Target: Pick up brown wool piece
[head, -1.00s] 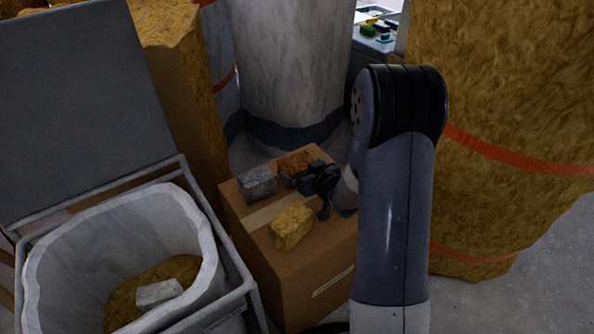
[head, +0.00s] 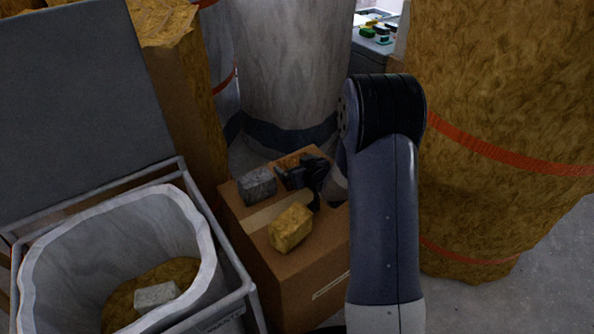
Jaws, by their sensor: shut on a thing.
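The brown wool piece (head: 292,159) is at the back of the cardboard box (head: 300,275), mostly hidden behind my gripper. My gripper (head: 286,177) is shut on it, reaching in from the right. Only a strip of its upper side shows, so I cannot tell whether it touches the box top.
A grey wool piece (head: 257,186) lies just left of my gripper, and a yellow wool piece (head: 291,228) lies in front. An open lined bin (head: 205,250) stands at the left, with a pale piece (head: 156,296) inside. Large wrapped rolls (head: 500,80) stand behind and right.

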